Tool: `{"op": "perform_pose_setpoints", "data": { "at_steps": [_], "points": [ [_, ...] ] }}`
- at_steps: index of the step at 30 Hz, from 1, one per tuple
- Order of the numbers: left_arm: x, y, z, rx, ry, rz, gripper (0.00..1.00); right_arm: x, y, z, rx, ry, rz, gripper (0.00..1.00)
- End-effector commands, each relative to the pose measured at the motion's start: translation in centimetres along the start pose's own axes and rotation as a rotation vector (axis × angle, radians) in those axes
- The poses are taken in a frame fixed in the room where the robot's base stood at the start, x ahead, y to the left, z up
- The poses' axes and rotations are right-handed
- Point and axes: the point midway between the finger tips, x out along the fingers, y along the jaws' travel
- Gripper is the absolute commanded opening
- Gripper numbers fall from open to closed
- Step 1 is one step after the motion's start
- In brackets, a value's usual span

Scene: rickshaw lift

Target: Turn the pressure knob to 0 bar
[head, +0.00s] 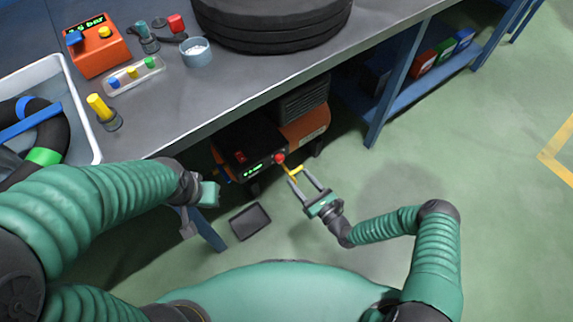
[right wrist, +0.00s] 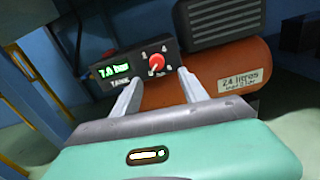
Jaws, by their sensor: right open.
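The red pressure knob (head: 280,158) sits on the dark panel of an orange compressor (head: 305,128) under the workbench. In the right wrist view the knob (right wrist: 157,62) is ringed by white numbers, and its exact setting is too small to read. Beside it a green display (right wrist: 114,71) reads about 7.0 bar above the word TANK. My right gripper (head: 298,177) is open, its fingers pointing at the panel. In the wrist view its fingers (right wrist: 161,77) stand apart on either side below the knob, with nothing between them. My left gripper (head: 208,194) hangs left of the compressor; its jaws are unclear.
The workbench (head: 240,85) overhangs the compressor and carries a tyre (head: 270,22), an orange gauge box (head: 98,47) and a white bin (head: 75,92). A blue bench leg stands near my left gripper. A dark tray (head: 250,221) lies on the floor. Floor to the right is clear.

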Motion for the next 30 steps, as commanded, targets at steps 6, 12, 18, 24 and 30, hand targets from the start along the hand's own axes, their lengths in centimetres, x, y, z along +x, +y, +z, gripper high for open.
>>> {"op": "perform_pose_setpoints", "data": {
  "at_steps": [6,12,18,24,30],
  "points": [
    [2.4,-0.1,0.6,-0.002,0.000,-0.001,0.00,5.5,0.1,-0.4,-0.001,-0.003,0.005,0.51],
    [3.2,0.0,0.8,-0.001,0.000,0.000,0.00,8.3,-0.1,-0.1,0.003,-0.003,0.004,0.51],
    [3.2,0.0,0.7,-0.001,0.000,0.000,0.00,8.8,0.0,0.1,0.003,-0.001,0.002,0.51],
    [3.2,-0.1,0.7,-0.001,0.000,0.000,0.00,8.8,0.0,0.1,0.003,0.000,0.003,0.40],
    [3.2,0.0,0.7,-0.001,0.000,0.000,0.00,8.7,0.0,0.0,0.003,-0.001,0.003,0.13]
  ]
}}
